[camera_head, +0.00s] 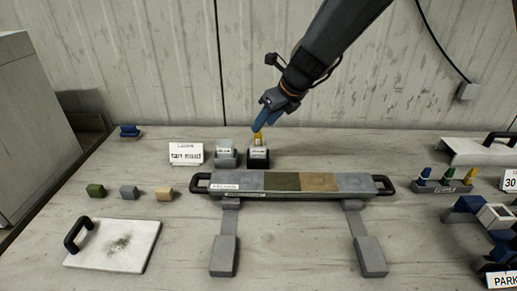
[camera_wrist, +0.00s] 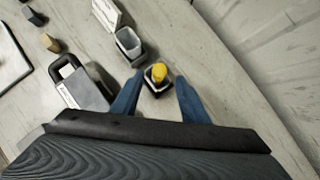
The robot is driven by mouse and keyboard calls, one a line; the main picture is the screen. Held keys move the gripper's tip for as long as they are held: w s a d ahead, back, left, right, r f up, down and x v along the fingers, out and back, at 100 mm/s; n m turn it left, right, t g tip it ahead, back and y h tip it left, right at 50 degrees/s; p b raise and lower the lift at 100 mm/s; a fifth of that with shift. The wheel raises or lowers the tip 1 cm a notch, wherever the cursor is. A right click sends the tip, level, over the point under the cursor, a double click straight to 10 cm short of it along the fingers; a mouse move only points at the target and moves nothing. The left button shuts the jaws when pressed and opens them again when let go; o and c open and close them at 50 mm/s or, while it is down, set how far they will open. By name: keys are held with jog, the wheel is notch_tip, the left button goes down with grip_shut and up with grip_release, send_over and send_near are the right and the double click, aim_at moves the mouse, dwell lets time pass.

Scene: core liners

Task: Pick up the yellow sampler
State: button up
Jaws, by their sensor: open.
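The yellow sampler (camera_head: 257,139) stands in a small dark holder (camera_head: 258,158) behind the long core tray, near the wall. In the wrist view the sampler's rounded yellow top (camera_wrist: 159,72) shows inside the dark square holder (camera_wrist: 157,84). My gripper (camera_head: 262,124) is just above the sampler, pointing down. In the wrist view its two blue fingers (camera_wrist: 158,98) are open, one on each side of the holder, with nothing between them that I can tell is gripped. The sampler's lower part is hidden in the holder.
A grey holder (camera_head: 225,155) stands close to the left, beside a white label card (camera_head: 186,153). The long core tray (camera_head: 290,195) lies in front. A rack of small coloured samplers (camera_head: 442,184) is at right. The wall is close behind.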

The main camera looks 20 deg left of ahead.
aim_at(259, 134)
jog(key=x, duration=0.4)
jog(key=shift+s+d+f, duration=0.2)
jog(key=shift+s+f, duration=0.05)
jog(key=shift+f, duration=0.15)
jog(key=shift+w+a+f+p, duration=0.2)
jog(key=shift+f+p, duration=0.1)
jog(key=shift+f, duration=0.05)
grip_shut()
